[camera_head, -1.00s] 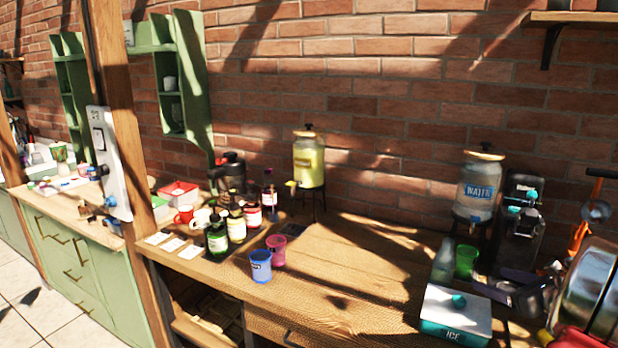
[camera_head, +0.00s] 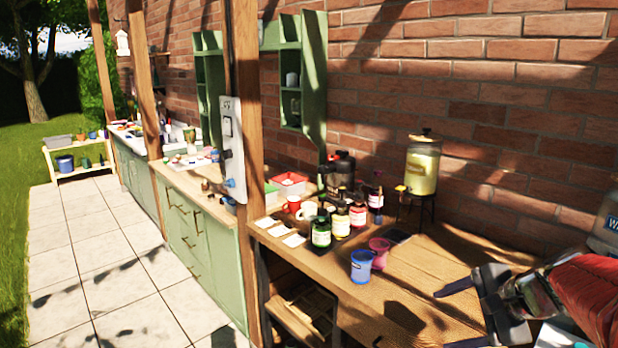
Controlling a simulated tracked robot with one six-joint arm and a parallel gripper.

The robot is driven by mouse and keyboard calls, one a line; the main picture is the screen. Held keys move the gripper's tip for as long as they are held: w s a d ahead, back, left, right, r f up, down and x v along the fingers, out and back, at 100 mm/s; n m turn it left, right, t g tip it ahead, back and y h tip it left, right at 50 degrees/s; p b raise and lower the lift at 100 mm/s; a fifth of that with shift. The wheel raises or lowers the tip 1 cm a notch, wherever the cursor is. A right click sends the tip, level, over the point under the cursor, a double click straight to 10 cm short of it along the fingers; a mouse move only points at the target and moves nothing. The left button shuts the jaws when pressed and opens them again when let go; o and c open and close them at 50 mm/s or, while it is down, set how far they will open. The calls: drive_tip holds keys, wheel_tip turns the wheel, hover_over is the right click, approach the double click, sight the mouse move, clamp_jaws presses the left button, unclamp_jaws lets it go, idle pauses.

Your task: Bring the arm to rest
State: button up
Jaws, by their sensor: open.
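My gripper (camera_head: 456,314) is at the lower right, over the right part of the wooden garden table (camera_head: 425,268). Its two dark fingers are spread apart and point left, with nothing seen between them. The lower finger is partly cut off by the bottom edge of the picture. My red arm comes in from the right edge. A blue cup (camera_head: 361,266) and a pink cup (camera_head: 379,252) stand to the left of the fingers, clear of them.
Several labelled bottles, including a green one (camera_head: 320,232), stand left of the cups. A yellow drink dispenser (camera_head: 422,168) stands behind on a stand. A wooden post (camera_head: 246,130) rises at the table's left end. Tiled floor (camera_head: 110,270) lies open at left.

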drive_tip(key=s+a+n+g+h, duration=0.1)
drive_tip(key=s+a+n+h, duration=0.2)
drive_tip(key=s+a+n, duration=1.1)
drive_tip(key=a+n, duration=0.3)
drive_tip(key=shift+s+n, duration=0.15)
drive_tip(key=shift+n, duration=0.15)
